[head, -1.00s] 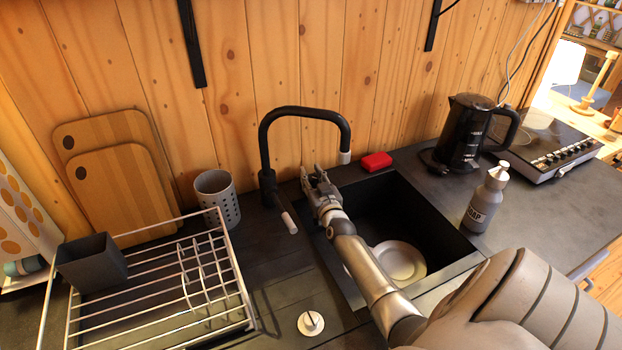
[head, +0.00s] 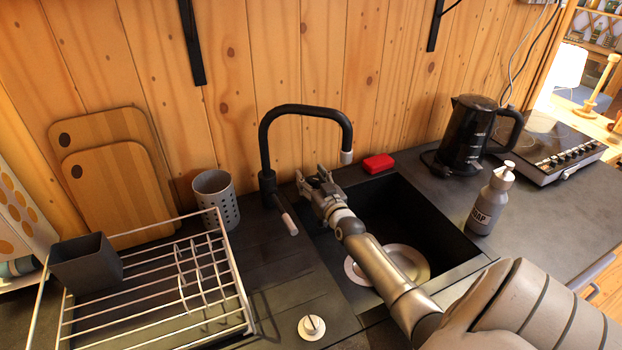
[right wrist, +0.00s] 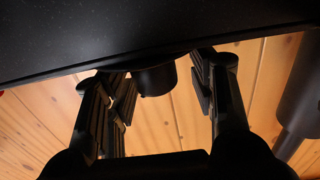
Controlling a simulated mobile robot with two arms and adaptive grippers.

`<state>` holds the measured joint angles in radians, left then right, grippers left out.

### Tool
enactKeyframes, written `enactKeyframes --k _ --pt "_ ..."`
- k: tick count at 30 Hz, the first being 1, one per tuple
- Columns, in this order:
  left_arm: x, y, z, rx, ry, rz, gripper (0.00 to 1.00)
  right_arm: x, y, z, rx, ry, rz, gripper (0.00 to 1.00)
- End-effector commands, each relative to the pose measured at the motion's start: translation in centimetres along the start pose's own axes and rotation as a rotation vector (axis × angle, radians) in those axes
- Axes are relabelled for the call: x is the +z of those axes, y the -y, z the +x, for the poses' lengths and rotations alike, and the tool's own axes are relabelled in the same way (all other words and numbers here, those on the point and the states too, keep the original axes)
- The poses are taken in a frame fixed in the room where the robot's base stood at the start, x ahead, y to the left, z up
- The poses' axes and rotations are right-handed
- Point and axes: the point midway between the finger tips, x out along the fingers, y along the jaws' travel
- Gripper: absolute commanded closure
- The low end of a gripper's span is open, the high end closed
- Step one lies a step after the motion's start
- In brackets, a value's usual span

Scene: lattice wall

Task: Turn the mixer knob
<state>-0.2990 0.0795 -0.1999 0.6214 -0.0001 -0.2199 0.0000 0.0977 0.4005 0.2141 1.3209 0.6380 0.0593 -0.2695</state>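A short dark round knob (right wrist: 154,79), which I take for the mixer knob, stands out from the black surface in the right wrist view. My right gripper (right wrist: 157,66) is open, with one finger on each side of the knob. Narrow gaps show there, and contact cannot be made out. In the head view the right gripper (head: 312,174) is at the back left of the sink, just right of the black faucet (head: 266,150), and largely hides the knob. My left gripper is not in view.
The black sink (head: 415,212) holds a plate (head: 408,263). A red block (head: 379,163) lies behind it. A kettle (head: 464,135) and soap bottle (head: 489,205) stand right. A holed cup (head: 215,190), dish rack (head: 215,285) and white round knob (head: 312,327) are left and in front.

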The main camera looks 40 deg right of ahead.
Motion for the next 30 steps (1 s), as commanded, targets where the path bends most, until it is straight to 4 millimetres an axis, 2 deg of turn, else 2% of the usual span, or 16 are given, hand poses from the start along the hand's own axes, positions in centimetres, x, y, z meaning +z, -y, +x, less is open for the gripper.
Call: enactKeyframes --k 7,11,24,30 --pt "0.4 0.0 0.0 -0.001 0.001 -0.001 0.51 0.1 0.0 -0.4 0.0 0.001 0.001 0.49" --pt "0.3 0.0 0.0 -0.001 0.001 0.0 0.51 0.1 0.1 -1.5 -0.001 0.001 0.001 0.49" --pt "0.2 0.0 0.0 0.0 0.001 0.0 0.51 0.1 0.1 -8.9 0.0 0.003 0.0 0.49" --pt "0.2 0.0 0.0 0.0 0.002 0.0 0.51 0.2 0.1 -11.0 -0.001 0.004 -0.002 0.49"
